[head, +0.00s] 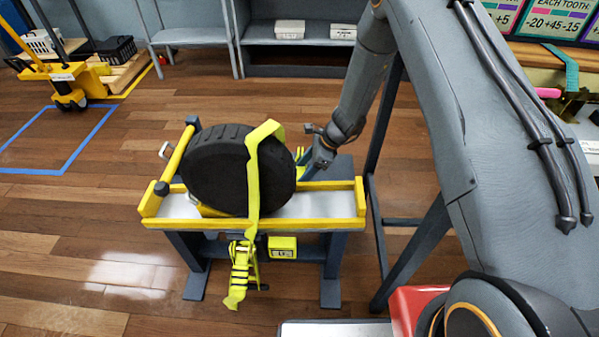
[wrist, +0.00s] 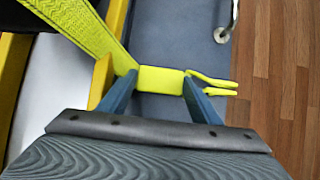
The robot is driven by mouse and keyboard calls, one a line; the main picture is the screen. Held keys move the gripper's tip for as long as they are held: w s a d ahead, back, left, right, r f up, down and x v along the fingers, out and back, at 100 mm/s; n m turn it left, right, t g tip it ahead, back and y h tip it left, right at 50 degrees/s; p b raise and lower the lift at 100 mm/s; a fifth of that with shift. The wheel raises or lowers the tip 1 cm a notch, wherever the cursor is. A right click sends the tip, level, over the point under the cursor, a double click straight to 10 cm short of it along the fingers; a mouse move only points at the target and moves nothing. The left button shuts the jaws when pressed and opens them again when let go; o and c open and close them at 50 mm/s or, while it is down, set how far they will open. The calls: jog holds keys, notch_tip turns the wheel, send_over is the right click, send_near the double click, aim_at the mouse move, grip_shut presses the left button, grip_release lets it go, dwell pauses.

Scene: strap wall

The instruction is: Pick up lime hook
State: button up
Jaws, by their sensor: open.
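The lime hook (wrist: 162,80) shows in the wrist view at the end of a lime strap (wrist: 88,28). It has a block-like body, with thin prongs reaching to the right. My gripper (wrist: 160,88) is open, with one blue-grey finger towards each end of the body. I cannot tell whether the fingers touch it. In the head view my gripper (head: 308,170) is at the right side of the black tire (head: 212,170), and a little lime (head: 299,154) shows beside it. The strap (head: 253,180) runs over the tire and hangs down the front.
The tire stands upright on a yellow-railed bench (head: 320,205). A lime ratchet bundle (head: 240,268) hangs at the bench front, beside a yellow box (head: 282,247). A metal handle (wrist: 228,24) is near the gripper. Open wooden floor (head: 70,235) lies to the left.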

jog(key=c, duration=0.8)
notch_tip(320, 180, up, 10)
jog(key=p, duration=0.1)
jog(key=s+d+r+n+g+h+b, duration=0.1)
jog(key=s+d+r+n+g+h, duration=0.1)
jog(key=s+d+n, duration=0.3)
jog(key=s+d+r+n+g+h+b, duration=0.1)
jog(key=s+d+r+n+g+h, duration=0.1)
jog(key=s+d+n, duration=0.3)
jog(key=s+d+r+n+g+h+b, duration=0.1)
jog(key=s+d+r+n, duration=0.3)
jog(key=d+n, duration=0.4)
jog(key=shift+s+d+r+g+h, duration=0.35)
jog(key=shift+s+d+g+h, duration=0.2)
jog(key=shift+s, duration=0.3)
